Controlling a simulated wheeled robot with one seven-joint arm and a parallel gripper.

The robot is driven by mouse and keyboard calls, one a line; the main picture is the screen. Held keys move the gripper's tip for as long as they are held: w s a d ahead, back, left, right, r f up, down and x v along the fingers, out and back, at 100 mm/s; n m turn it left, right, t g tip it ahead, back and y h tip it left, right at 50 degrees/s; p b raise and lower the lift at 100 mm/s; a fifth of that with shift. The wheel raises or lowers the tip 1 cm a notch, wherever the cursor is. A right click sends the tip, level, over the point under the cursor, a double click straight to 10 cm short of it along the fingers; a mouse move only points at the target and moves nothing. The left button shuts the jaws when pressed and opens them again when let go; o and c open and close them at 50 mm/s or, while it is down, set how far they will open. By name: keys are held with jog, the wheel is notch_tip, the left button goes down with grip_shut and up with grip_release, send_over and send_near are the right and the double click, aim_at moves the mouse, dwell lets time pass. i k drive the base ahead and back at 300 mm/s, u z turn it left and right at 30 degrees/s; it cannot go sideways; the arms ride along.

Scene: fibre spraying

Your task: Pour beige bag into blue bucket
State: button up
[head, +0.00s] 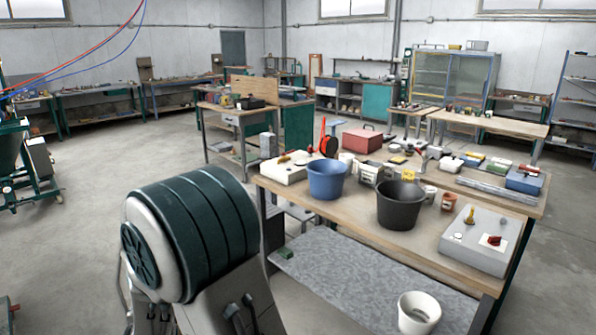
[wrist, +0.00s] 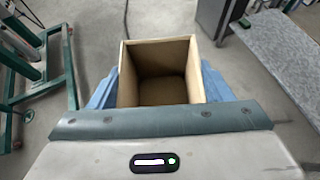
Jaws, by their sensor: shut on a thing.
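The blue bucket (head: 327,180) stands upright on the wooden workbench, near its front left edge in the head view. The beige bag (wrist: 160,75) shows in the wrist view as a stiff, open-topped box shape with tan walls. Its inside is brown and shaded; I cannot tell whether it holds loose material. My gripper (wrist: 160,88) is shut on the bag, with a blue finger on each side of it. The bag is over the grey floor, apart from the bucket. Neither the bag nor my gripper shows in the head view.
A black bucket (head: 402,204) stands right of the blue one. A grey box with knobs (head: 480,242) and a white box (head: 285,170) flank them. A white bucket (head: 418,312) is on the lower shelf (head: 345,265). A green metal frame (wrist: 66,75) stands left in the wrist view.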

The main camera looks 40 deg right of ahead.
aim_at(327, 177)
jog(key=u, duration=0.4)
jog(key=i, duration=1.65)
jog(key=z, duration=0.35)
jog(key=i, duration=0.8)
jog(key=z, duration=0.8)
jog(key=i, duration=0.45)
jog(key=z, duration=1.15)
jog(key=i, duration=0.6)
jog(key=z, duration=0.55)
